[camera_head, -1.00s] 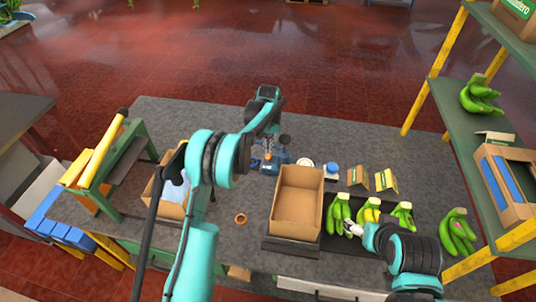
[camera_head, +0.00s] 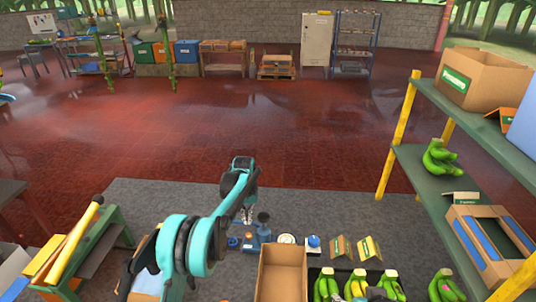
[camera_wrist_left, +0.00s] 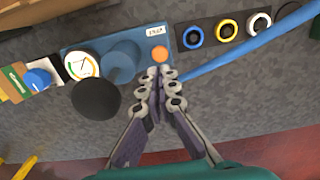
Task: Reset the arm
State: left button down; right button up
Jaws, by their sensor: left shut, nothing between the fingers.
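My left arm reaches in from the lower left of the head view. The blue device (camera_wrist_left: 122,55) also carries a black knob (camera_wrist_left: 96,98).
An open cardboard box (camera_head: 282,255) stands right of the device. Green bananas (camera_head: 326,287) lie at the lower right, beside a shelf (camera_head: 440,190) with boxes. A blue hose (camera_wrist_left: 245,58) and several coloured rings (camera_wrist_left: 228,28) lie near the left fingertips. A green stand (camera_head: 95,250) is at left.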

pick_arm(q)
jog(key=s+a+r+t+b, duration=0.1)
jog(key=s+r+t+b, duration=0.15)
jog(key=s+r, duration=0.4)
jog(key=s+a+r+t+b, duration=0.1)
jog(key=s+r+b, duration=0.3)
jog(key=s, duration=0.5)
jog(key=s+f+t+b, duration=0.2)
jog(key=s+f+b, duration=0.1)
jog(key=s, duration=0.7)
jog(key=s+a+f+t+b, duration=0.1)
jog(key=s+f+b, duration=0.2)
jog(key=s, duration=0.7)
notch_tip(320, 180, down, 3)
jog(key=shift+s+a+r+t, duration=0.1)
jog(key=shift+s+a+t, duration=0.05)
jog(key=shift+s+t, duration=0.25)
